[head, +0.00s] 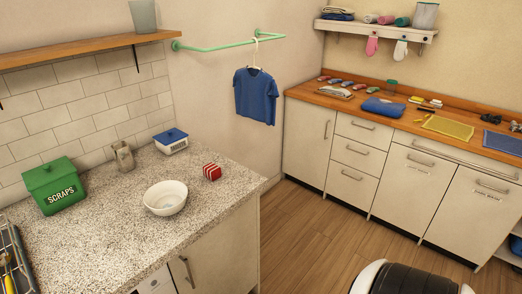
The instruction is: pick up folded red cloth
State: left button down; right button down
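A small red block-shaped item with white stripes (212,172), which looks like the folded red cloth, sits on the speckled counter (110,235) near its right edge. It is to the right of a white bowl (165,198) and apart from it. Nothing covers it from this view. Neither of my grippers shows in the head view.
A green scraps bin (52,186), a grey holder (123,156) and a blue-lidded box (171,141) stand along the tiled wall. A dish rack (12,262) is at the lower left. A blue shirt (255,95) hangs from a green rail (215,48) beyond the counter.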

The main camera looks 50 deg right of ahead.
aim_at(213, 172)
jog(key=z, duration=1.2)
